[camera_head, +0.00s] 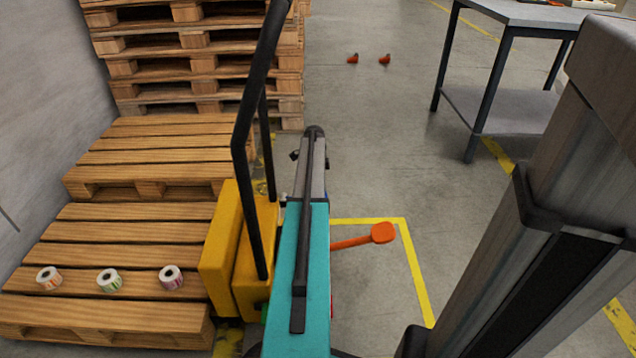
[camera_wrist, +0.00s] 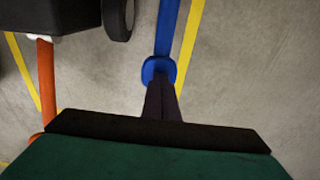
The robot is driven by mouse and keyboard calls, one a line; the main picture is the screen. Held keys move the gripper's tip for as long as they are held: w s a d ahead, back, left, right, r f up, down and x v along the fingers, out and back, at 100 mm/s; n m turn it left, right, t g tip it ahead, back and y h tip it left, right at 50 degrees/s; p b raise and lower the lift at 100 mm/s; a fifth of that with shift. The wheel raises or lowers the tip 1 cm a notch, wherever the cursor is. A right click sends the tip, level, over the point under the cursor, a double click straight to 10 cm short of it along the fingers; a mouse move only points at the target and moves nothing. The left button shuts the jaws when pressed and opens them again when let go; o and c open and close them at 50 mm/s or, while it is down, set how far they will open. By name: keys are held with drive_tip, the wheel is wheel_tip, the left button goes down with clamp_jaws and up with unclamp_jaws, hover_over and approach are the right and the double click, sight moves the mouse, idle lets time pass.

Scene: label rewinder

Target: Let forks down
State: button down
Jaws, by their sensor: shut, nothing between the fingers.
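A yellow lift truck (camera_head: 238,260) with a black handle frame stands against the pallets in the head view. Its forks are not visible. An orange lever with a flat paddle end (camera_head: 382,233) sticks out to its right; an orange bar also shows at the left of the wrist view (camera_wrist: 46,80). A blue lever (camera_wrist: 166,30) with a rounded end runs down from the top of the wrist view. My gripper (camera_wrist: 161,88) is shut and empty, its dark fingertips over or against that blue end; contact cannot be told. My arm hides the gripper in the head view.
Pallets (camera_head: 130,225) lie at the left, three small label rolls (camera_head: 109,280) on the nearest, with a tall pallet stack (camera_head: 200,60) behind. A grey table (camera_head: 530,14) stands at the back right. A black wheel (camera_wrist: 118,18) is close by.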

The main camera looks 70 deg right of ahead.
drive_tip(key=shift+s+d+f+t+p, duration=0.1)
drive_tip(key=shift+s+f+t+p, duration=0.1)
drive_tip(key=shift+f+p, duration=0.25)
drive_tip(key=shift+s+f+t+p, duration=0.1)
drive_tip(key=shift+f+t+p, duration=0.15)
drive_tip(key=shift+p, duration=0.25)
drive_tip(key=shift+s+d+f+p, duration=0.1)
drive_tip(key=shift+s+f+p, duration=0.1)
drive_tip(key=shift+f+p, duration=0.9)
drive_tip(key=shift+f, duration=0.45)
drive_tip(key=shift+s, duration=0.15)
drive_tip(key=shift+r, duration=0.15)
drive_tip(key=shift+r+p, duration=0.45)
drive_tip(key=shift+r, duration=0.05)
wheel_tip(320, 180, up, 14)
drive_tip(key=s+p, duration=0.1)
drive_tip(key=p, duration=0.3)
drive_tip(key=shift+s+d+f+p, duration=0.2)
drive_tip(key=shift+d+f+p, duration=0.05)
drive_tip(key=shift+d+p, duration=0.1)
drive_tip(key=shift+s, duration=0.1)
